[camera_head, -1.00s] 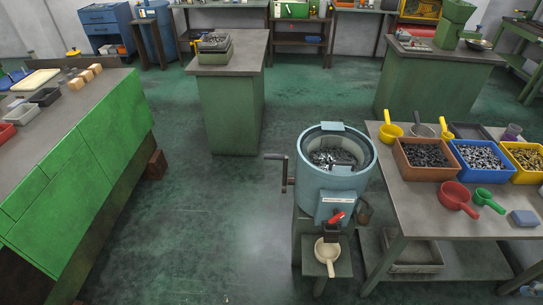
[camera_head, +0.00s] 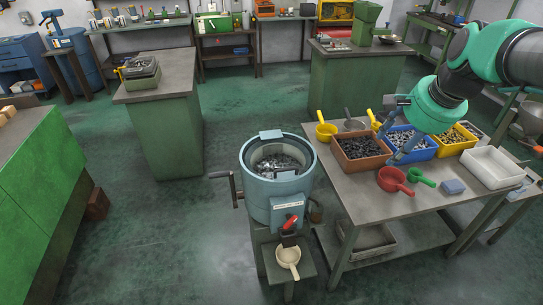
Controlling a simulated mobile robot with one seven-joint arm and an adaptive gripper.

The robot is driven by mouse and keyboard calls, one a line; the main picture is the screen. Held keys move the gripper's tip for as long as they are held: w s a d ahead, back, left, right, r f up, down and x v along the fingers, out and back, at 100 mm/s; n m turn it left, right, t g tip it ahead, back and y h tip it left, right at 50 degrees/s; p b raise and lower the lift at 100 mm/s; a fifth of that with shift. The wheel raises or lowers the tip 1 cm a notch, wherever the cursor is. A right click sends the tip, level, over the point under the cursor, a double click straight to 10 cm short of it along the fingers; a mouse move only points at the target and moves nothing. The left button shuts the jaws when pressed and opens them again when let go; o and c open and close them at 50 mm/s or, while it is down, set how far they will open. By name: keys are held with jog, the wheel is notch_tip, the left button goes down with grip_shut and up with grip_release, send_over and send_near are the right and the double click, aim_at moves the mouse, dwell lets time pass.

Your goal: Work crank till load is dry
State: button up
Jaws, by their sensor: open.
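The drum machine (camera_head: 271,205) is a pale blue round tub on a stand, near the middle of the head view. Its load (camera_head: 277,160) of small dark metal pieces lies inside the open top. The crank (camera_head: 226,185) sticks out from the tub's left side with its handle hanging down. A red lever (camera_head: 290,223) is on the front, above a cream scoop (camera_head: 288,257). My gripper (camera_head: 396,128) is over the parts bins on the right table, well right of the drum and crank. It is open, and I see nothing held in it; its fingers partly cover the blue bin.
The right table (camera_head: 361,201) carries a brown bin (camera_head: 361,153), a blue bin (camera_head: 418,153), a yellow bin (camera_head: 463,138), a red scoop (camera_head: 391,180) and a white tray (camera_head: 492,168). A green bench (camera_head: 40,190) stands left.

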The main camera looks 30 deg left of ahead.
jog(key=w+a+f+m+g, duration=0.1)
jog(key=w+a+f, duration=0.15)
jog(key=a, duration=0.55)
jog(key=w+a+f, duration=0.2)
jog(key=w+a, duration=0.2)
jog(key=a, duration=0.4)
jog(key=m+g+y+p, duration=0.1)
jog(key=m+g+p, duration=0.2)
jog(key=m+g, duration=0.1)
send_over(216, 175)
jog(key=w+d, duration=0.2)
jog(key=d, duration=0.4)
notch_tip(216, 175, down, 27)
jog(key=shift+a+r, duration=0.15)
jog(key=shift+a, duration=0.05)
jog(key=b+x, duration=0.1)
jog(key=x, duration=0.6)
jog(key=b+x, duration=0.2)
jog(key=x, duration=0.4)
jog(key=shift+s+a+f, duration=0.1)
jog(key=shift+a+f, duration=0.2)
jog(key=shift+a, duration=0.1)
